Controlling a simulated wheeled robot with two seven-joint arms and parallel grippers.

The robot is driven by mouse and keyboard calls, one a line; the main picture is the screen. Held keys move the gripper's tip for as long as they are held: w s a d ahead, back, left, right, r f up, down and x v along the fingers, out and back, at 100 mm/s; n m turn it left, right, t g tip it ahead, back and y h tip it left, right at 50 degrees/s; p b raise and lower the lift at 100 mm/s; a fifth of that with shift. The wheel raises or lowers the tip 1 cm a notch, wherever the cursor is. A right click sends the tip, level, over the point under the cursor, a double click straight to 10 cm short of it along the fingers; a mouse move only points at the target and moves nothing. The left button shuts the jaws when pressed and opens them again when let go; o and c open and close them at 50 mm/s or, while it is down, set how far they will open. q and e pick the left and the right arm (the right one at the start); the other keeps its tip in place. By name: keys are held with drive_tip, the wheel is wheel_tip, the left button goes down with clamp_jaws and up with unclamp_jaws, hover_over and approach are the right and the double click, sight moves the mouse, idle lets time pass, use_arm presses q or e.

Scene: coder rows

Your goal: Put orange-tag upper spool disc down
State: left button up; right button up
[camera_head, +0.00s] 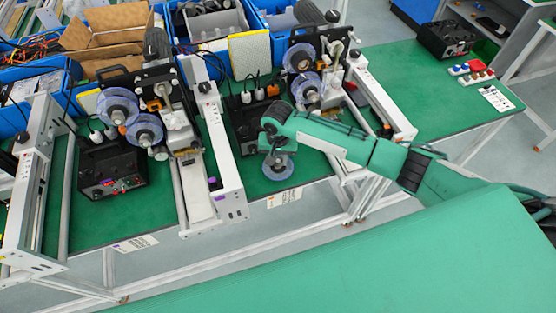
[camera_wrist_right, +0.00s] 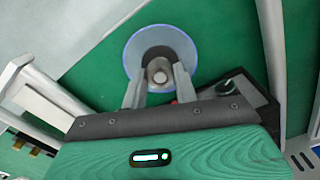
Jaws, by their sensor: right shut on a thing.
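A clear spool disc (camera_head: 280,170) with a bluish rim and dark centre is at my right gripper (camera_head: 274,152), over the green table top near its front edge. In the right wrist view the disc (camera_wrist_right: 160,35) lies flat to the camera, and the two grey fingers of the right gripper (camera_wrist_right: 160,82) are closed on its hub. I cannot tell whether the disc touches the table. No orange tag can be made out on it. My left gripper is not in view.
A machine (camera_head: 318,50) with two discs stands behind my right arm; another (camera_head: 150,100) stands left. A white rail (camera_head: 222,150) lies left of the held disc. Blue bins (camera_head: 215,25) line the back.

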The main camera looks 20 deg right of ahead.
sight(278, 160)
drive_tip(key=shift+f, duration=1.15)
drive_tip(key=o, duration=1.1)
wheel_tip(278, 160, up, 11)
drive_tip(key=b, duration=0.3)
drive_tip(key=shift+f, duration=0.2)
drive_tip(key=shift+r, duration=0.75)
